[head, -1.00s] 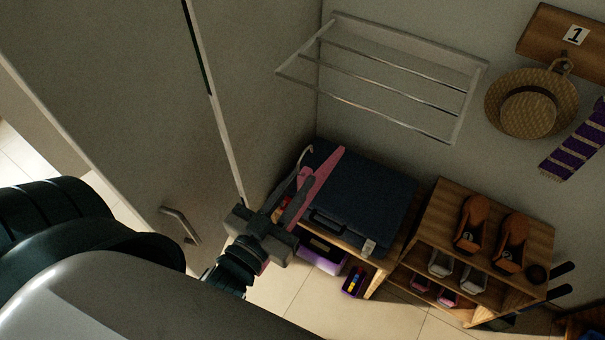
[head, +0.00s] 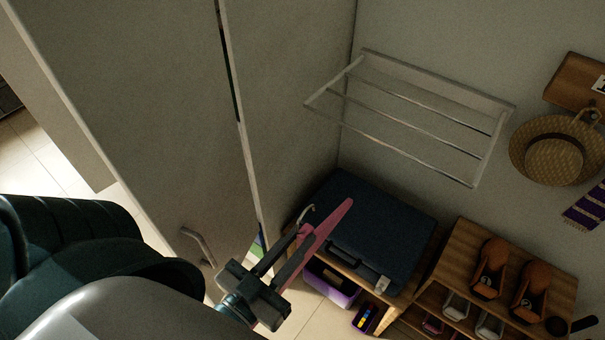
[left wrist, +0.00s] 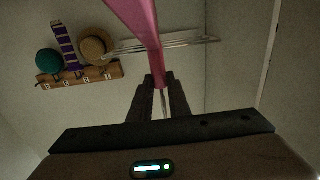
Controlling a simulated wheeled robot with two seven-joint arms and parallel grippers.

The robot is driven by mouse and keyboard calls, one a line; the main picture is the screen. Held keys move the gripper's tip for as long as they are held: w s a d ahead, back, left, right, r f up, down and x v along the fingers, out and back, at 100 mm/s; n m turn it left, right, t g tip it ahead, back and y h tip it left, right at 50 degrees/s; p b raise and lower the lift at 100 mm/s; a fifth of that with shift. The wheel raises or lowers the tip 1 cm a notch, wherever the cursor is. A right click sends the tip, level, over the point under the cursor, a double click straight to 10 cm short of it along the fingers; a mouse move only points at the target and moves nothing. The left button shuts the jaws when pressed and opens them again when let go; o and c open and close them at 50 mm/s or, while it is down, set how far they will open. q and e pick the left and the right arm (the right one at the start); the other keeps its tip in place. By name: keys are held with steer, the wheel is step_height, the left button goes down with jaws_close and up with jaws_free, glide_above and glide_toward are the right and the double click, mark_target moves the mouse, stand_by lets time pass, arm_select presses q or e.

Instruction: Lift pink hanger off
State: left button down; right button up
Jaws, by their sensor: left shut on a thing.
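The pink hanger (head: 328,222) has a pale metal hook that shows at its upper left in the head view. My left gripper (head: 293,243) is shut on the hanger and holds it in the air, in front of the dark blue suitcase. In the left wrist view the pink hanger (left wrist: 138,22) runs up from between the two dark fingers (left wrist: 156,84). The silver wall rack (head: 410,118) hangs on the wall above the suitcase, with nothing on its bars. The hanger is apart from the rack. My right gripper is not in view.
The dark blue suitcase (head: 375,235) lies on a low wooden bench. A wooden shoe shelf (head: 455,270) with brown shoes stands to its right. A straw hat (head: 555,155) and a purple scarf (head: 585,207) hang on the wall. A tall panel with a handle (head: 198,245) stands at left.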

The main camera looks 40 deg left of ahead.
arm_select(q)
steer(key=shift+s, duration=0.8)
